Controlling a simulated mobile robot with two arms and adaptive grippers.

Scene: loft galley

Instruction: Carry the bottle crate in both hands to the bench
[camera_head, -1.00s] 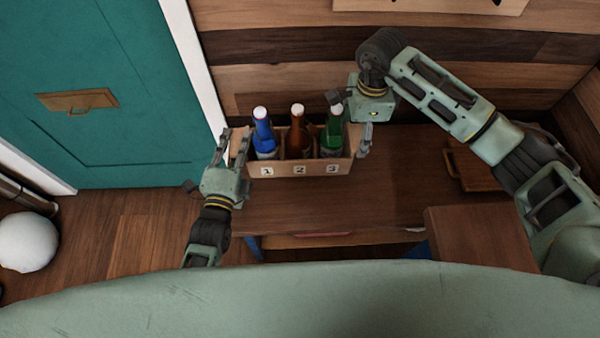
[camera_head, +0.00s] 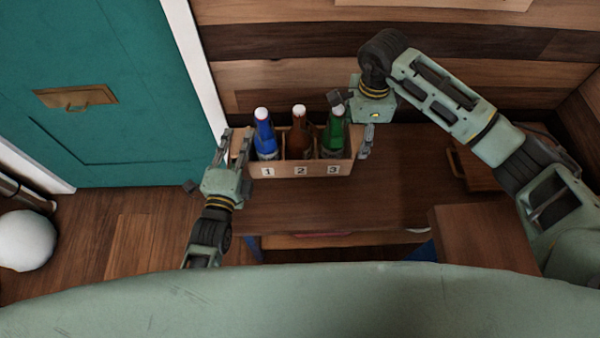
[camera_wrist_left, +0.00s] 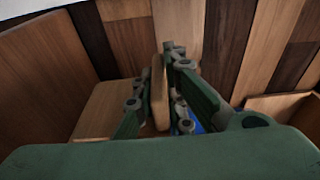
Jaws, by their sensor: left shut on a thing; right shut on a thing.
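The bottle crate (camera_head: 298,169) is a light wooden box with compartments numbered 1, 2 and 3. It is upright at the back left of the wooden bench (camera_head: 320,208); I cannot tell if it touches the top. A blue bottle (camera_head: 265,139) is in 1, a brown bottle (camera_head: 299,138) in 2, a green bottle (camera_head: 333,137) in 3. My left gripper (camera_head: 233,150) is shut on the crate's left end wall, which shows between the fingers in the left wrist view (camera_wrist_left: 180,105). My right gripper (camera_head: 352,118) is shut on the crate's right end, partly hiding it.
A wooden tray or board (camera_head: 476,170) lies on the bench at the right. A raised wooden block or surface (camera_head: 482,232) stands at the front right. A teal door (camera_head: 110,90) is at the left, and a white round object (camera_head: 26,240) is on the floor. The plank wall is close behind.

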